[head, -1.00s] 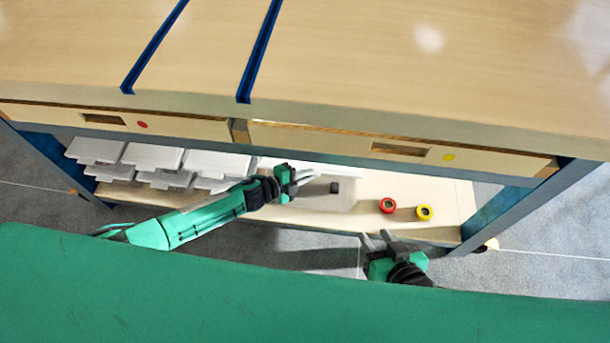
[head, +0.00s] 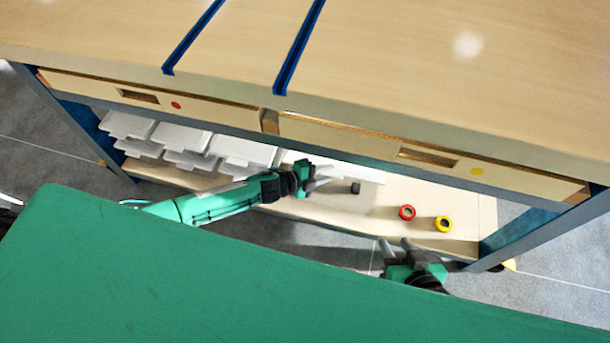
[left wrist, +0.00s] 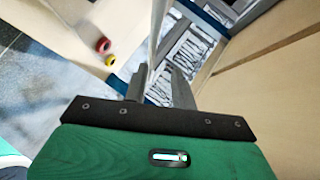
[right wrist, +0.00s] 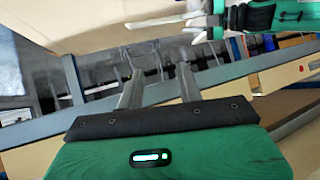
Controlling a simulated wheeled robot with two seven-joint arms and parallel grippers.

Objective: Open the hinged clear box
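The clear box (head: 366,207) stands on the lower shelf, faint and see-through, with a small black part (head: 355,187) on it. A thin pale panel (head: 345,172) lies along its back; I cannot tell if this is its lid. My left gripper (head: 318,180) is at the box's left side, fingers apart. In the left wrist view a thin pale sheet (left wrist: 157,35) runs edge-on up from near the fingertips; I cannot tell if it touches them. My right gripper (head: 392,248) is open and empty in front of the shelf, below and right of the box.
White bins (head: 190,140) fill the shelf's left part. A red roll (head: 407,212) and a yellow roll (head: 443,224) stand right of the box. The workbench top (head: 420,70) and its drawers (head: 350,140) overhang the shelf. The right wrist view also shows my left gripper.

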